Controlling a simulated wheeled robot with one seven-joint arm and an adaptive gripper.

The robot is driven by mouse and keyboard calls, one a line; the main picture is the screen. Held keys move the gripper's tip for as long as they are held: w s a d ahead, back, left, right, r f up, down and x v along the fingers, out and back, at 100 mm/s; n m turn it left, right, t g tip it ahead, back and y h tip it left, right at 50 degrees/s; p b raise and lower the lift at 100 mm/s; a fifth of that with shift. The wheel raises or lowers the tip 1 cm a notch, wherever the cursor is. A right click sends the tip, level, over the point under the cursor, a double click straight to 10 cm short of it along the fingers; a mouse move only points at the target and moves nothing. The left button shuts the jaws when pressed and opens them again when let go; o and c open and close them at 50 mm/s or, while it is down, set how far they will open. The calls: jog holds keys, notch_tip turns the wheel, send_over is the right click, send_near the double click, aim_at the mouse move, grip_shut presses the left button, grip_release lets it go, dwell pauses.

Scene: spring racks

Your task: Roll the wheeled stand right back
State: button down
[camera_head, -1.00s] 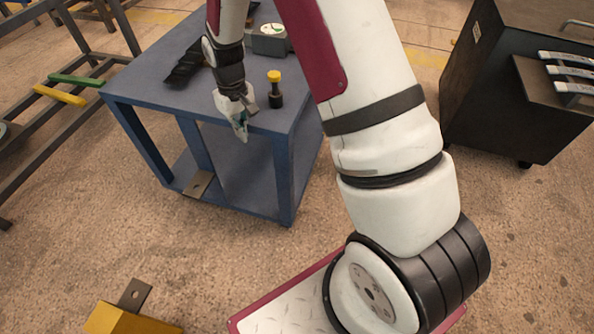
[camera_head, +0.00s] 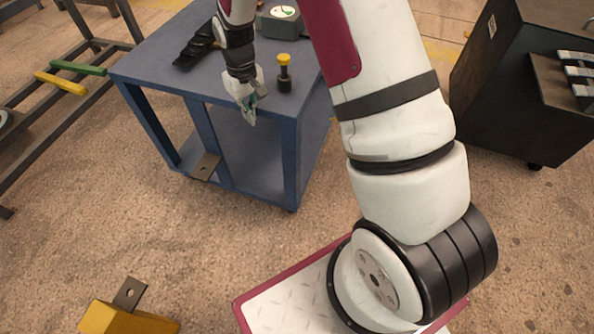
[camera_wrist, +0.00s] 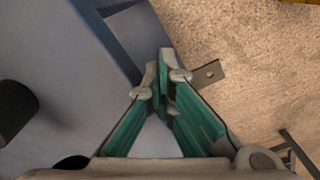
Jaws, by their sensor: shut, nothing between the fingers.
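The wheeled stand (camera_head: 152,64) is a blue metal table with a lower shelf, standing ahead of me; its wheels are hardly visible. A holed metal plate (camera_head: 206,166) sticks out low on its near side. My gripper (camera_head: 249,112) is shut and empty, pointing down at the stand's near top edge. Whether it touches that edge I cannot tell. In the wrist view my closed green-padded fingers (camera_wrist: 164,62) are beside the blue stand (camera_wrist: 65,50), with the holed plate (camera_wrist: 208,73) beyond them.
On the stand are a yellow-capped black bottle (camera_head: 285,75), a grey gauge box (camera_head: 281,22) and a black object (camera_head: 196,45). A dark cabinet (camera_head: 495,90) on casters stands right. A rack (camera_head: 78,104) stands left. A yellow block (camera_head: 125,320) lies on the floor in front.

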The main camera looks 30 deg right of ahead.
notch_tip(320, 180, up, 8)
jog(key=s+a+p, duration=0.1)
jog(key=p, duration=0.4)
jog(key=shift+s+a, duration=0.25)
jog(key=shift+a, duration=0.15)
dwell(0.6)
jog(key=s+d+r+m, duration=0.1)
jog(key=s+r, duration=0.6)
jog(key=r, duration=0.3)
jog(key=s+r, duration=0.7)
jog(key=r, duration=0.3)
jog(key=s+r+m+t, duration=0.1)
jog(key=s+r, duration=0.1)
jog(key=s, duration=1)
jog(key=s+r+t, duration=0.1)
jog(key=s+r, duration=0.2)
jog(key=s, duration=0.9)
notch_tip(320, 180, up, 13)
jog(key=d+t+p, duration=0.1)
jog(key=t+p, duration=0.1)
jog(key=p, duration=1)
jog(key=shift+w, duration=0.45)
jog(key=shift+a, duration=0.1)
